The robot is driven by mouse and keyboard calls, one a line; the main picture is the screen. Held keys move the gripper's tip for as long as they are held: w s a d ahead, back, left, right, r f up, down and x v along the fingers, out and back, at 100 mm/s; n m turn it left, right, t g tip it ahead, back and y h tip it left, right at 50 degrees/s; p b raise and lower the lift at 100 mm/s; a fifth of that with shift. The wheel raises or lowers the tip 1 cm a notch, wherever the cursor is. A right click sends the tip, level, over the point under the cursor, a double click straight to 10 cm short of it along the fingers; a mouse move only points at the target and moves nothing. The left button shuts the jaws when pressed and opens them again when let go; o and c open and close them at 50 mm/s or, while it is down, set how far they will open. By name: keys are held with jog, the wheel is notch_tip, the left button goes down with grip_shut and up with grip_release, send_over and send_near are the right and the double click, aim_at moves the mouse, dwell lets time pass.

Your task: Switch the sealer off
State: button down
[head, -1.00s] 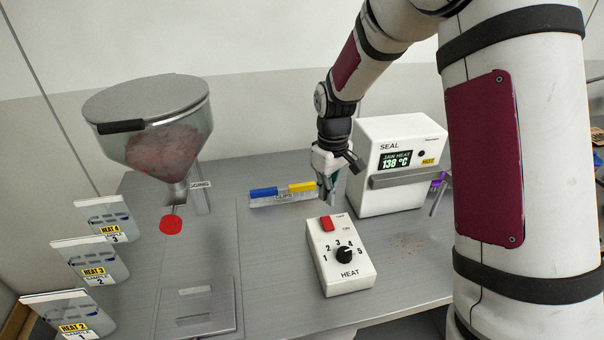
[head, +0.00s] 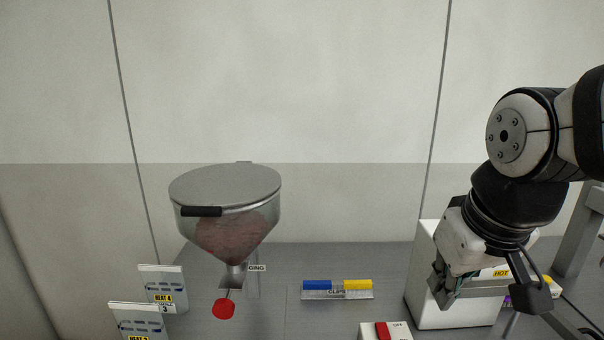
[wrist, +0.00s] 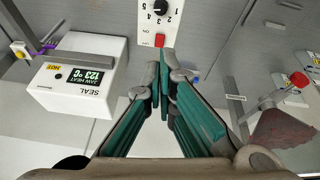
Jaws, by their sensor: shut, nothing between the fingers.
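The heat control box (head: 367,335) is cut off by the bottom edge of the head view. Its red switch (head: 382,330) shows beside an OFF label; the switch and the dial (wrist: 162,7) also show in the wrist view. I cannot tell for sure which way the switch is set. The white sealer (head: 424,275) is partly hidden behind my gripper in the head view. In the wrist view the sealer (wrist: 75,98) has a display reading JAW HEAT 123 °C. My gripper (wrist: 161,75) is shut and empty, raised and apart from the switch.
A clip rack (head: 337,294) with blue and yellow clips lies mid-bench. Sample bags (head: 163,290) stand at far left. The bench between hopper and rack is clear.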

jog(key=s+r+m+t, duration=0.1)
jog(key=s, duration=0.6)
jog(key=shift+s+m, duration=0.3)
jog(key=shift+w, duration=0.15)
jog(key=n+g+b, duration=0.1)
jog(key=n+g, duration=0.4)
jog(key=n, duration=1.3)
send_over(384, 332)
jog(key=s+a, duration=0.1)
jog(key=s, duration=0.1)
notch_tip(384, 332, down, 14)
jog(key=shift+s+f, duration=0.15)
notch_tip(384, 332, down, 14)
jog(key=shift+r+p, duration=0.1)
jog(key=shift+p, duration=0.95)
